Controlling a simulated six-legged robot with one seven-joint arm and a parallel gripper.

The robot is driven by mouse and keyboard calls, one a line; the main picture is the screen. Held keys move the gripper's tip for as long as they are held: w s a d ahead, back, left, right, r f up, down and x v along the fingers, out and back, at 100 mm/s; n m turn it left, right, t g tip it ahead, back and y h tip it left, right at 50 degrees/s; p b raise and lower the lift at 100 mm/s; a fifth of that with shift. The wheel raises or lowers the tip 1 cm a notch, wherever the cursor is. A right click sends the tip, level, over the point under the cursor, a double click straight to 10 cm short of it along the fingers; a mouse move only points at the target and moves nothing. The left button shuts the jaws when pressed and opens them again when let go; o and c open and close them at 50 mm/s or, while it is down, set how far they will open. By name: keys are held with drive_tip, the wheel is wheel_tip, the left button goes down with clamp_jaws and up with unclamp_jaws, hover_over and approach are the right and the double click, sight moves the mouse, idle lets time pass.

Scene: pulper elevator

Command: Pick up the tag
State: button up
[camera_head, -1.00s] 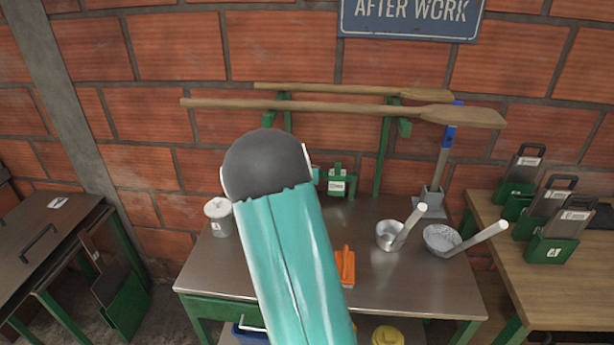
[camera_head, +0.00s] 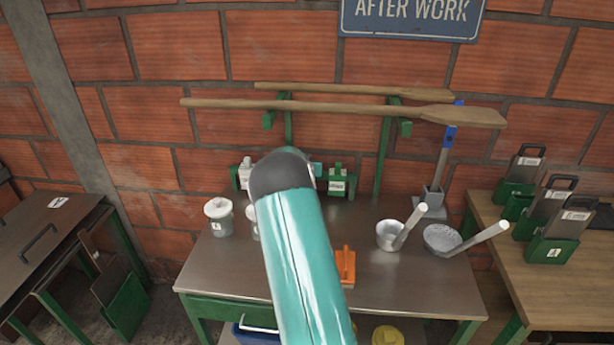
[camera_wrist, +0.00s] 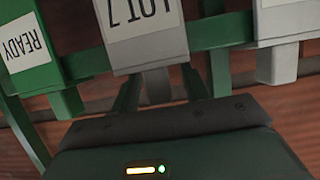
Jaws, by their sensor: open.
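Several tags hang on a green rail (camera_wrist: 225,30) in the wrist view. A grey tag with a white label reading LOT 7 (camera_wrist: 142,35) is in the middle, its top cut off. A green tag labelled READY (camera_wrist: 30,50) is at left, and a pale tag (camera_wrist: 278,45) is at right. My gripper (camera_wrist: 158,82) is open, with dark fingers to either side of the lower stem of the LOT 7 tag; contact cannot be told. In the head view my arm hides the gripper and part of the rack; a white tag (camera_head: 245,173) and green tag (camera_head: 338,184) show beside it.
Wooden paddles (camera_head: 330,108) hang above the rack. A wooden table (camera_head: 565,290) with green-based blocks stands at right.

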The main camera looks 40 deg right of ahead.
drive_tip(key=shift+c, duration=0.3)
clamp_jaws()
drive_tip(key=shift+r, duration=0.2)
